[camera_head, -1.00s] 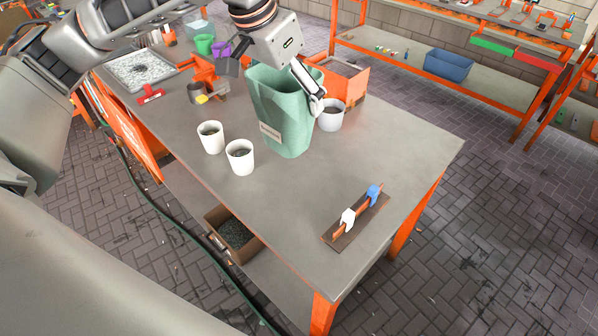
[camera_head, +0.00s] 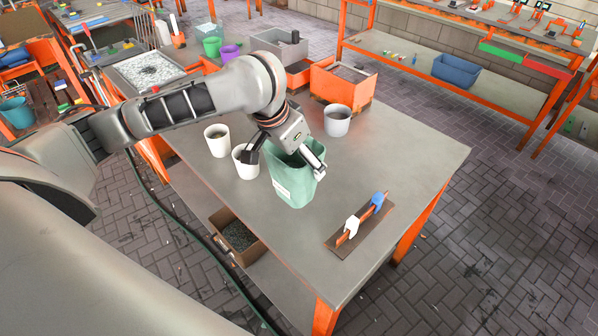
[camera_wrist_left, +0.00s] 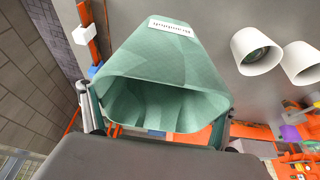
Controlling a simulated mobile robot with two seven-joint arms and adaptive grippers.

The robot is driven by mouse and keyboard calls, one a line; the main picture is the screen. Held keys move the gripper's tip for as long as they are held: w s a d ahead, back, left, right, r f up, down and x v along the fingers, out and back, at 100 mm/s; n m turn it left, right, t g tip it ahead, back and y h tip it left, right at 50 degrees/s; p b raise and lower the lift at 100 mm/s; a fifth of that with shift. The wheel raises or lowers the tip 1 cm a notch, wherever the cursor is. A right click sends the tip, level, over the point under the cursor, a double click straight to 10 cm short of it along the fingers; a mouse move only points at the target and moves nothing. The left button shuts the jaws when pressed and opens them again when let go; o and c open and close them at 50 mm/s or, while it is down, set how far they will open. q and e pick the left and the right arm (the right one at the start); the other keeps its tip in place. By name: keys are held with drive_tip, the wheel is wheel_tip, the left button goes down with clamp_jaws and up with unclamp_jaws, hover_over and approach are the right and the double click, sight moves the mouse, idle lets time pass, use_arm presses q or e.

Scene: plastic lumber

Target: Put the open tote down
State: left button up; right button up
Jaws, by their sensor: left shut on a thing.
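The open tote is a tall mint-green container (camera_head: 292,187) with a pale label near its base. It is over the front middle of the grey workbench (camera_head: 400,165), and I cannot tell whether its base touches the top. My left gripper (camera_head: 287,160) is shut on it near the rim, from above. In the left wrist view the tote (camera_wrist_left: 165,60) shows its open, empty-looking mouth toward the camera and its label at the far end. My right gripper is not in view.
Two white cups (camera_head: 216,140) (camera_head: 245,168) stand close left of the tote. A board with white and blue pieces (camera_head: 360,225) lies front right. The right part of the bench is clear.

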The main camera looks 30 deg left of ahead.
sight(294, 173)
use_arm(q)
drive_tip(key=shift+f, duration=2.25)
drive_tip(key=o, duration=1.3)
drive_tip(key=v, duration=1.2)
